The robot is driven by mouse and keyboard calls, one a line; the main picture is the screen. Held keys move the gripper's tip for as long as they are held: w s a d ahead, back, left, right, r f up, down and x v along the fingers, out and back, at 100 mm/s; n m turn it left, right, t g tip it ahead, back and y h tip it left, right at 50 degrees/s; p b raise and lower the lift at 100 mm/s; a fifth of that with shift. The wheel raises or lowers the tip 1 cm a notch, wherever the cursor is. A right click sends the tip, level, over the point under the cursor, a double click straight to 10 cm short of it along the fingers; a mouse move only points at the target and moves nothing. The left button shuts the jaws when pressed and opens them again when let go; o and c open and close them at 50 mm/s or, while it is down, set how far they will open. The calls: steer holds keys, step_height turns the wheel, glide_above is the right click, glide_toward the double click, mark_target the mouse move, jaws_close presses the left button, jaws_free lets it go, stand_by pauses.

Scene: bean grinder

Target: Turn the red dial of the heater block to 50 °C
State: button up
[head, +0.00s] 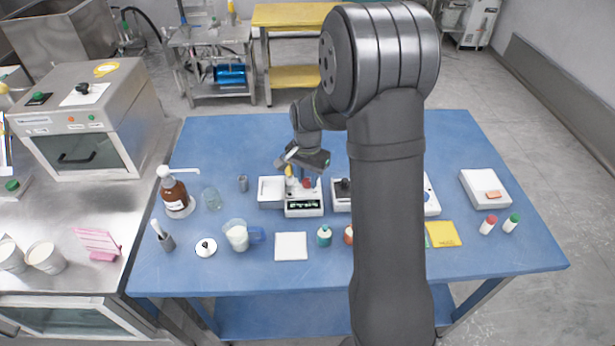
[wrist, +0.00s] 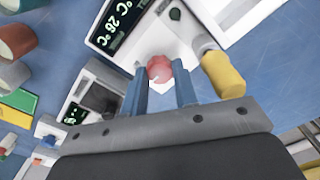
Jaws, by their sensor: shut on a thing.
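The heater block (head: 304,207) is a white box with a dark display, on the blue table left of my arm. In the wrist view its display (wrist: 117,24) reads about 28 °C on the nearer line; the other line is cut off at the edge. The red dial (wrist: 159,68) is round with a small white mark. My gripper (wrist: 161,78) has its blue fingers on both sides of the dial and is shut on it. In the head view my gripper (head: 306,180) is above the heater block, and the dial is small and partly hidden.
A yellow-capped tube (wrist: 223,74) stands at the heater block beside my right finger. A white tray (head: 271,191) is left of the block. Another device (head: 341,197) with a display is close on its right.

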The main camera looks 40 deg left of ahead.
mark_target(308, 181)
stand_by(0.4)
steer(key=o, duration=1)
step_height(308, 181, up, 18)
steer(key=shift+f, duration=0.25)
step_height(308, 181, down, 18)
steer(key=shift+r, duration=0.2)
stand_by(0.4)
steer(key=shift+r, duration=0.1)
